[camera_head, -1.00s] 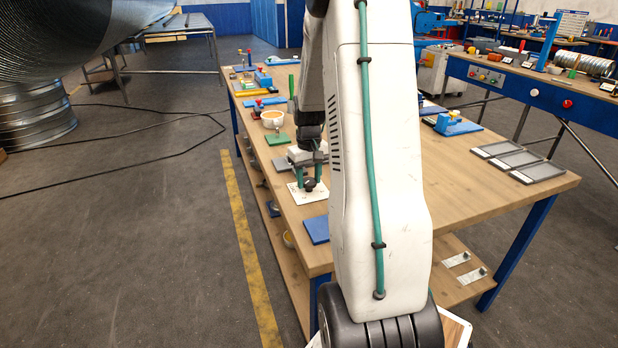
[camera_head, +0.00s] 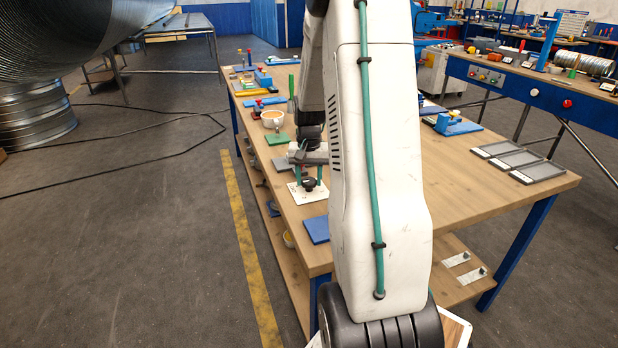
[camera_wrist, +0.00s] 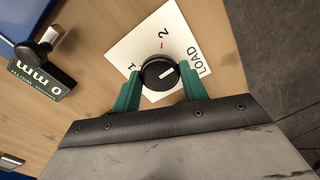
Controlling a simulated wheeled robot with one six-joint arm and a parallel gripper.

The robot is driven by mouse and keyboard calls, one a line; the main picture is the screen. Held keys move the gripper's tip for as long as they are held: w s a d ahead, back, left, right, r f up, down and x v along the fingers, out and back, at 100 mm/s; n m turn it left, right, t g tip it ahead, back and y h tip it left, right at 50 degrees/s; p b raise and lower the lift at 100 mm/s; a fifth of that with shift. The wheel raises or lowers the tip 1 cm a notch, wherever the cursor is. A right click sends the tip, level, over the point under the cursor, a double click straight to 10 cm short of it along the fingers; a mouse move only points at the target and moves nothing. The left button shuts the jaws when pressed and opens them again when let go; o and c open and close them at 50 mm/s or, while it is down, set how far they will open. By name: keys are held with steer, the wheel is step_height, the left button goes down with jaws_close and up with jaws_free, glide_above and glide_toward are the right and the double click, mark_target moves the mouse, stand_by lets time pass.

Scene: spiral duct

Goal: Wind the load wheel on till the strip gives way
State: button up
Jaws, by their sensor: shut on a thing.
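The load wheel is a black round knob (camera_wrist: 159,73) with a white pointer line, on a white card (camera_wrist: 192,42) marked LOAD, 1 and 2. In the wrist view my gripper (camera_wrist: 160,84) has its green fingers on both sides of the knob, shut on it. The pointer line lies toward the LOAD side of the 2. In the head view the knob (camera_head: 309,183) and its card (camera_head: 299,196) are on the near left part of the bench, under my gripper. I cannot make out the strip in either view.
A black knob with a 0 mm WIDTH label (camera_wrist: 32,75) stands left of the card in the wrist view.

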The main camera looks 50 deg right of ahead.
mark_target(309, 180)
steer(key=shift+m, duration=1.2)
steer(key=o, duration=1)
step_height(309, 180, up, 8)
steer(key=shift+f, duration=0.1)
